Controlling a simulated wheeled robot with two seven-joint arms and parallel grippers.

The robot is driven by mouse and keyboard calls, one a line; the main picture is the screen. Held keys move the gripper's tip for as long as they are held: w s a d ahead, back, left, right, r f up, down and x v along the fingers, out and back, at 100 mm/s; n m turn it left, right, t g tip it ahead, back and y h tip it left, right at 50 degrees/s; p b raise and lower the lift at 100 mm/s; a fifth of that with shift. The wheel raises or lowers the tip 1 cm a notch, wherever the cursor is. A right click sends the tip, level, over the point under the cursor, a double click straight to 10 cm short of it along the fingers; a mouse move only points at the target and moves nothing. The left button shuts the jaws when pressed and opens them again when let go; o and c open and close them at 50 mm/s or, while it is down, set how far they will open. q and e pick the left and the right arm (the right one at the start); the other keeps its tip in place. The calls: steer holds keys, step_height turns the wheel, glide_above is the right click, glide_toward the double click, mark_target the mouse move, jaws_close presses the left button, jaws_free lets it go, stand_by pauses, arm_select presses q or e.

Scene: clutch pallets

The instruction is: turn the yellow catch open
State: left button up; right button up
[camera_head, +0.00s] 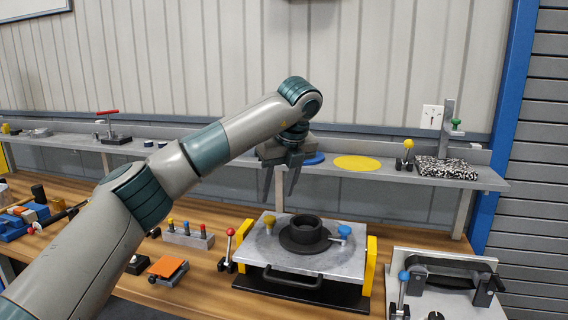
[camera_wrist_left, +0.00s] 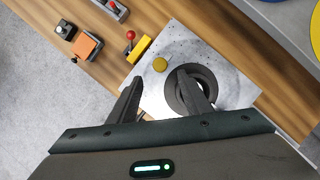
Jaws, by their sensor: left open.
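The yellow catch (camera_head: 269,221) is a small knob at the back left of the grey metal plate (camera_head: 270,257). It also shows in the left wrist view (camera_wrist_left: 160,64), just beyond and between my fingertips. My left gripper (camera_head: 280,192) is open and empty, pointing down above the back of the plate. It appears apart from the catch. In the left wrist view the right finger of my left gripper (camera_wrist_left: 159,79) overlaps the black ring (camera_wrist_left: 204,88). The ring (camera_head: 305,233) stands in the plate's middle, with a blue catch (camera_head: 344,230) to its right. My right gripper is out of view.
A red-knobbed lever (camera_head: 229,245) stands left of the plate, beside a yellow side block (camera_head: 371,262)-flanked fixture. A black handle (camera_head: 292,279) is at its front. A second fixture (camera_head: 446,267) stands right. A grey shelf (camera_head: 390,173) runs behind the bench.

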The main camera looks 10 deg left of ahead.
arm_select(q)
steer(key=v, duration=0.8)
steer(key=shift+r+b, duration=0.35)
steer(key=shift+b, duration=0.1)
arm_select(e)
steer(key=shift+s+d+f+g, duration=0.3)
steer(key=shift+d+f, duration=0.25)
steer(key=shift+d, duration=0.25)
steer(key=shift+a, duration=0.1)
arm_select(q)
steer(key=shift+s, duration=0.1)
arm_select(e)
steer(key=shift+s+f, duration=0.1)
